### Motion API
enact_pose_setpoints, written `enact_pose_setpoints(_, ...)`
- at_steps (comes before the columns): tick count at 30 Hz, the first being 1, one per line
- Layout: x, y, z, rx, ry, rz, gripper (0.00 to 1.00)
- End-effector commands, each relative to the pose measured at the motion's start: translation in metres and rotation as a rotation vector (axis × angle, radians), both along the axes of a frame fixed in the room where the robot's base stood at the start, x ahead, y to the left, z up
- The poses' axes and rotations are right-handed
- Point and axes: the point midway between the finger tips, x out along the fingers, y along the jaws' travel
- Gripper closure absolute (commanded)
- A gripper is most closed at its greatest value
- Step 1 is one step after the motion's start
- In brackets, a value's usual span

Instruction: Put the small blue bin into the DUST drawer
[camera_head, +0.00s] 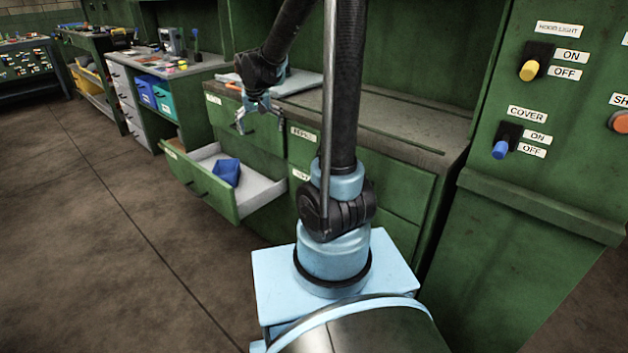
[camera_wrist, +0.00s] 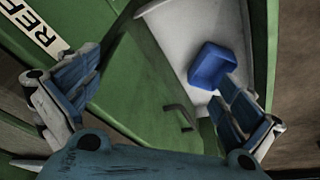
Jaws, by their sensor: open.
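The small blue bin (camera_head: 227,172) lies inside an open green drawer (camera_head: 212,190) with a pale interior, low in the cabinet. In the wrist view the blue bin (camera_wrist: 211,65) rests in the drawer (camera_wrist: 170,45), beyond my right-hand finger. My gripper (camera_head: 252,120) is above the open drawer, in front of the closed drawers. It also shows in the wrist view (camera_wrist: 155,100), with its fingers spread wide and nothing between them. The label on the open drawer is too small to read in the head view.
Closed green drawers sit beside and above the open one; one label (camera_wrist: 38,25) begins "REF". Above is a worktop (camera_head: 390,125). A switch panel (camera_head: 540,130) stands at right. A side bench with blue and teal bins (camera_head: 163,100) stands at left. The floor at left is clear.

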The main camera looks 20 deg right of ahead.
Motion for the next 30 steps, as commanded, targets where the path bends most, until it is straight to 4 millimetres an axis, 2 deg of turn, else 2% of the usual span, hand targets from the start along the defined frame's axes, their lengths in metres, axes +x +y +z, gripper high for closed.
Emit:
enact_pose_setpoints(6,-0.045,-0.028,0.015,0.002,0.016,0.014,0.0)
enact_pose_setpoints(15,-0.107,-0.058,0.024,0.005,0.039,0.037,0.0)
enact_pose_setpoints(23,-0.16,-0.079,0.022,0.009,0.055,0.057,0.0)
enact_pose_setpoints(30,-0.208,-0.094,0.013,0.015,0.07,0.077,0.0)
